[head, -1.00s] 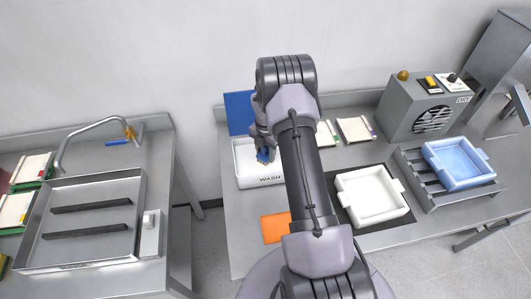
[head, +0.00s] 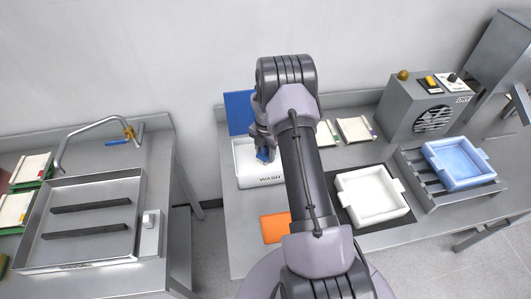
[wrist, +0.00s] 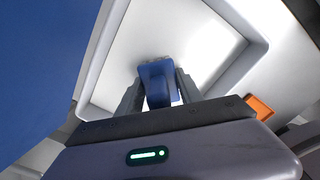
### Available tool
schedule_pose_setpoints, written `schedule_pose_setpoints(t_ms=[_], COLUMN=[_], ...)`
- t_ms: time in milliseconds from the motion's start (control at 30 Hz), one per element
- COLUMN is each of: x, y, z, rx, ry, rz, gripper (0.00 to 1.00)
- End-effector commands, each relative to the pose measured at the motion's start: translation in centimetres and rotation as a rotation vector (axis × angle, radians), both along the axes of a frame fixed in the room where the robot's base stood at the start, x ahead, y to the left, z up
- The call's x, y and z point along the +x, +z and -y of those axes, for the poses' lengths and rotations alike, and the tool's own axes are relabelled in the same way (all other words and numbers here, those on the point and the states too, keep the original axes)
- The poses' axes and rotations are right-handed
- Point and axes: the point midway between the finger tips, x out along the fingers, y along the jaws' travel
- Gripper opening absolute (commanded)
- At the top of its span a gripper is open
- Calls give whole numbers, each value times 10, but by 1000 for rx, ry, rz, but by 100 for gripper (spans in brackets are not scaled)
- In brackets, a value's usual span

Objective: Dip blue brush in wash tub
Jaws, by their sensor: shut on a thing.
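The blue brush (head: 264,155) is in my gripper (head: 262,146), over the white wash tub (head: 262,181) marked "WASH". In the wrist view, the gripper (wrist: 159,86) has its two fingers on either side of the blue brush (wrist: 158,80). The pale inside of the wash tub (wrist: 255,48) lies behind the brush, within the tub's rim. I cannot tell whether the brush's lower end touches the tub floor. My arm hides the right part of the tub in the head view.
A blue panel (head: 239,112) stands behind the tub. An orange sheet (head: 274,228) lies in front of it. A white tray (head: 371,195) on a dark mat and a blue tray (head: 457,163) on a slatted rack are to the right. A sink (head: 85,215) is at left.

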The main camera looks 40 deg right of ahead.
Motion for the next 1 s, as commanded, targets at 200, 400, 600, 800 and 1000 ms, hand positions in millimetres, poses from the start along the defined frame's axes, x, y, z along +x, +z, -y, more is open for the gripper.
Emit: schedule_pose_setpoints(t_ms=[200,400,600,800,1000], x=[-1,0,0,-1,-1], y=[14,37,60,71,69], z=[0,0,0,0,0], rx=[2,1,1,1,1], ry=[0,0,0,0,0], rz=[-2,-1,0,-1,-1], gripper=[11,11,11,11,11])
